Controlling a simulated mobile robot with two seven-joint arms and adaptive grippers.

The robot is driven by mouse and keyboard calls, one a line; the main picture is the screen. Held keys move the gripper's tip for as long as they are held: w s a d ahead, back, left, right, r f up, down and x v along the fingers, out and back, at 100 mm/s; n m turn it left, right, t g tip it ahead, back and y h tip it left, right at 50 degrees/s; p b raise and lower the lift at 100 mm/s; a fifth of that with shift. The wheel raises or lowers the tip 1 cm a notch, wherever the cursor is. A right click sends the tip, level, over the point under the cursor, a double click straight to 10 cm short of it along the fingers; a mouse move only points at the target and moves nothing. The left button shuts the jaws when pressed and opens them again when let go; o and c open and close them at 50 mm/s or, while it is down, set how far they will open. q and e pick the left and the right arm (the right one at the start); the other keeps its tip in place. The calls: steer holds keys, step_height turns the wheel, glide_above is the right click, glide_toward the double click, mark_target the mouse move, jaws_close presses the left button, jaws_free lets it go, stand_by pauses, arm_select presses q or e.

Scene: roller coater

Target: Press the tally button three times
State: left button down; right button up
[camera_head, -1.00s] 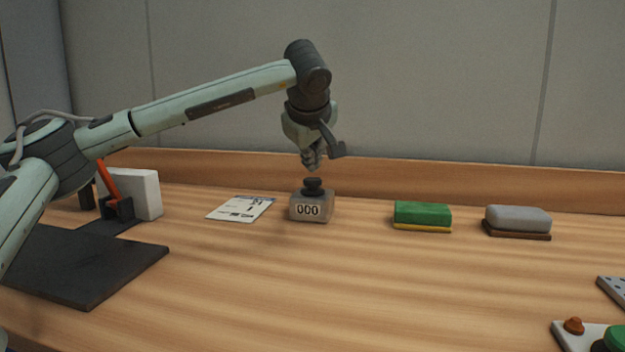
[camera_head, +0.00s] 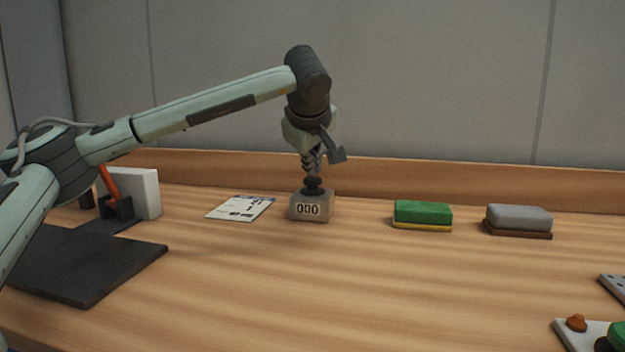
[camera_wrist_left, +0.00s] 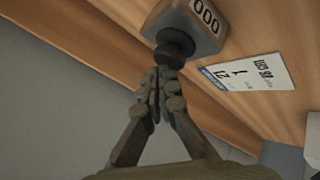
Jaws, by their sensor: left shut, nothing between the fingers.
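The tally counter (camera_head: 312,209) is a small grey box on the wooden table, its display reading 000. Its dark round button (camera_head: 313,183) stands on top. My left gripper (camera_head: 312,173) points down from above, shut and empty, with its fingertips at the top of the button. In the left wrist view the shut fingertips (camera_wrist_left: 160,75) meet or nearly meet the button (camera_wrist_left: 175,47); I cannot tell if they touch. The counter (camera_wrist_left: 190,22) shows 000 there too. My right gripper is not in view.
A printed card (camera_head: 240,208) lies left of the counter. A green sponge (camera_head: 422,215) and a grey block on a brown base (camera_head: 518,220) sit to the right. A dark mat (camera_head: 85,265), a white block (camera_head: 145,193) and an orange lever (camera_head: 109,183) are at left. The front middle is clear.

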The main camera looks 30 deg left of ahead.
mark_target(312, 179)
arm_select(q)
steer(key=shift+f+b, duration=0.35)
steer(key=shift+f, duration=0.15)
stand_by(0.6)
steer(key=shift+r+p, duration=0.75)
steer(key=shift+r, duration=0.25)
steer(key=shift+r, duration=0.1)
step_height(312, 179, up, 5)
steer(key=p, duration=0.3)
steer(key=shift+p, duration=0.4)
stand_by(1.2)
